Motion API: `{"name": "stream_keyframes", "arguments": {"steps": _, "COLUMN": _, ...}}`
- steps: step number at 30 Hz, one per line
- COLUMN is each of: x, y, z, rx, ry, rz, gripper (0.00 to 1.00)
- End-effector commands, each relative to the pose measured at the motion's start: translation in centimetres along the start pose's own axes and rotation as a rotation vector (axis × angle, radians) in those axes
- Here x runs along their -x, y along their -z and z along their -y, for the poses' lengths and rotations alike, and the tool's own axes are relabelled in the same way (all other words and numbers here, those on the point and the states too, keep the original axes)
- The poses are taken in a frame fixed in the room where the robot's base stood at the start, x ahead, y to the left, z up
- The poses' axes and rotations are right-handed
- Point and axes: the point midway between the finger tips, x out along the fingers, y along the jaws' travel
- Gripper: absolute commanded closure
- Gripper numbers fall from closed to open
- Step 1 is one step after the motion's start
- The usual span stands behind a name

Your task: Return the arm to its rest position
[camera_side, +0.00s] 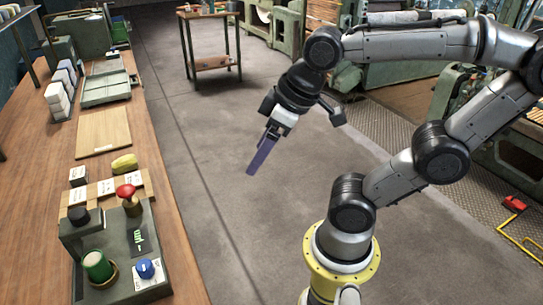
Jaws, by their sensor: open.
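My gripper (264,152) hangs from the end of my arm over the bare grey floor, to the right of the wooden bench (160,220). Its long purple-grey fingers point down and slightly left. They overlap from this angle, so the gap between them is hard to see. Nothing shows between or below the fingers. My arm is raised and bent, reaching from the yellow-collared base at the lower right up and over to the left.
On the bench stand a control box (145,240) with a red mushroom button (126,191), green and blue knobs, a yellow object (124,164), a wooden board (104,133) and a green-grey tray (106,88). A small table (210,64) stands behind. Machinery fills the right.

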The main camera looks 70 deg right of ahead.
Motion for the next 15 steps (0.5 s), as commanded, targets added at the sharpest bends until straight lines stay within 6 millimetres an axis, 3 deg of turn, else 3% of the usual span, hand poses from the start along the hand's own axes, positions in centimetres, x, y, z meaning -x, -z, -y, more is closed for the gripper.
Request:
{"name": "stream_keyframes", "arguments": {"steps": 4, "x": -0.5, "y": -2.2, "z": -0.3, "rx": -0.094, "ry": -0.015, "rz": -0.029, "gripper": 0.18}}
{"name": "stream_keyframes", "arguments": {"steps": 15, "x": -0.6, "y": -2.5, "z": -0.4, "rx": -0.110, "ry": -0.017, "rz": -0.030, "gripper": 0.18}}
